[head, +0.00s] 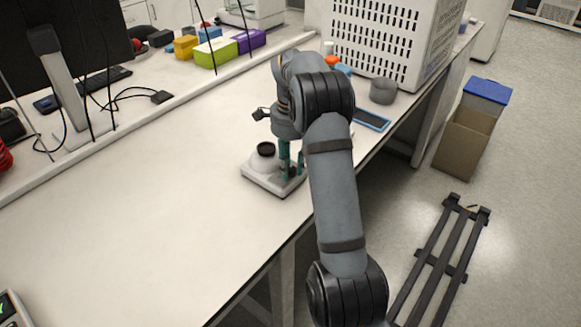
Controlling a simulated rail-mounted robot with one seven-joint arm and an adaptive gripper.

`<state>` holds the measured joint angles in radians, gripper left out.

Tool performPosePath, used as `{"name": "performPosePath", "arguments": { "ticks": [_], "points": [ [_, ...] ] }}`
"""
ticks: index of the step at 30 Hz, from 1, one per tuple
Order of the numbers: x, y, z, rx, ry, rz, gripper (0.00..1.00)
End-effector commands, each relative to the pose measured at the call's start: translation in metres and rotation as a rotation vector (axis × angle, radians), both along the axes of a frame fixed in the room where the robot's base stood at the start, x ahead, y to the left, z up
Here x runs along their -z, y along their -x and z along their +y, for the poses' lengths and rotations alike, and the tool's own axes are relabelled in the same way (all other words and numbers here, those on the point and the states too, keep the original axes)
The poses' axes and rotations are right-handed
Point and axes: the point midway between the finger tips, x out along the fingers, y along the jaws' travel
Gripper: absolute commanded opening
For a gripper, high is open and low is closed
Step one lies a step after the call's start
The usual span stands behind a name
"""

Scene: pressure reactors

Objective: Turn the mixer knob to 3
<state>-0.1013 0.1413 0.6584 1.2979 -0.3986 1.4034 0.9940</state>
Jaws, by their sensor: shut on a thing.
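The mixer (258,180) is a small white device on the white bench, with a round dark-topped cup holder (265,150) on its back left part. My gripper (290,170) points down over the front right part of the mixer, with its teal-green fingers close to the mixer's top. The fingers are shut on a small dark part there, which looks like the mixer knob (293,172). The knob is mostly hidden by the fingers, and its markings and setting cannot be read.
The bench (150,220) is clear left of the mixer. A blue-edged flat device (371,119), a grey cylinder (383,91) and a white perforated housing (385,40) stand behind and right. Coloured boxes (215,53) and a monitor (65,60) are at the back left.

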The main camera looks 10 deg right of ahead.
Motion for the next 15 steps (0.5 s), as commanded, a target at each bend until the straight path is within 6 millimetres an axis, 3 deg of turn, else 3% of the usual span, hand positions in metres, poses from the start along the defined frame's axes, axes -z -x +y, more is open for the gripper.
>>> {"name": "performPosePath", "arguments": {
  "ticks": [15],
  "points": [
    [-0.0033, -0.0036, -0.0053, 0.06, 0.007, -0.014, 0.0]
  ]
}}
